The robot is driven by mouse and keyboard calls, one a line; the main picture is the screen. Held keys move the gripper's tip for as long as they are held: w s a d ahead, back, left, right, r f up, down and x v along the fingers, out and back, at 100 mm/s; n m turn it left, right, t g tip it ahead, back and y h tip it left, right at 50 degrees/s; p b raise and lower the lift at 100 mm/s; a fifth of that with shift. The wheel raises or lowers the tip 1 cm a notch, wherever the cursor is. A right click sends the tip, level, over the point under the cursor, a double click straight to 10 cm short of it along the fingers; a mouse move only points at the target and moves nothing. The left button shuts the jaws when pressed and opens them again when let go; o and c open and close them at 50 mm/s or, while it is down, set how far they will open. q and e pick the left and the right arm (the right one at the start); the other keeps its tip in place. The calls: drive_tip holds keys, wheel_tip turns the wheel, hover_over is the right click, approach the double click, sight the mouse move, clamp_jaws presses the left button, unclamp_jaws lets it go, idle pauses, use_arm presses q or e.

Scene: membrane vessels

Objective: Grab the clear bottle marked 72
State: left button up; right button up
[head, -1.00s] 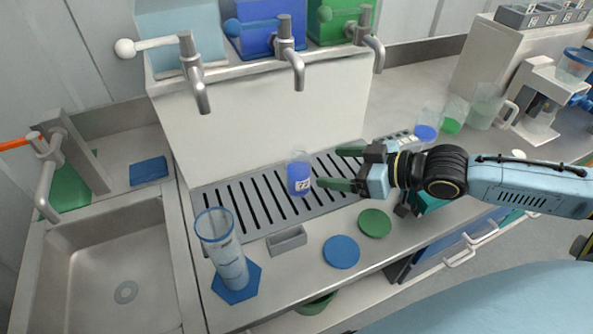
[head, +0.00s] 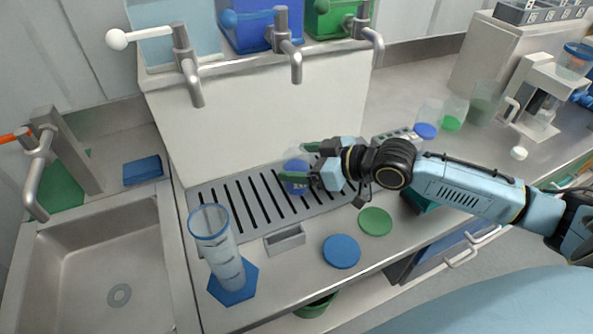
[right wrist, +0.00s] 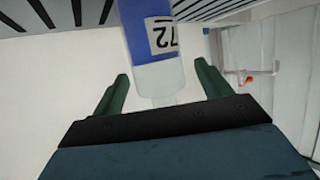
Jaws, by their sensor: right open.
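The clear bottle marked 72 (head: 294,178) holds blue liquid and stands on the slotted drip tray (head: 235,203) under the taps. In the right wrist view the bottle (right wrist: 152,45) shows its 72 label and clear neck, with the neck toward my gripper. My right gripper (head: 296,162) is open, with its green fingers on either side of the bottle. In the right wrist view gaps show between the bottle and both fingers (right wrist: 160,88). In the head view the fingers partly cover the bottle. My left gripper is not in view.
A small grey block (head: 285,240), a blue disc (head: 341,251) and a green disc (head: 375,221) lie in front. Metal taps (head: 290,48) hang above the tray.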

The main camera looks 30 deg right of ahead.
drive_tip(key=x, duration=0.3)
drive_tip(key=shift+w+a+f, duration=0.1)
drive_tip(key=shift+w, duration=0.05)
drive_tip(key=c, duration=1.1)
drive_tip(key=shift+c, duration=1)
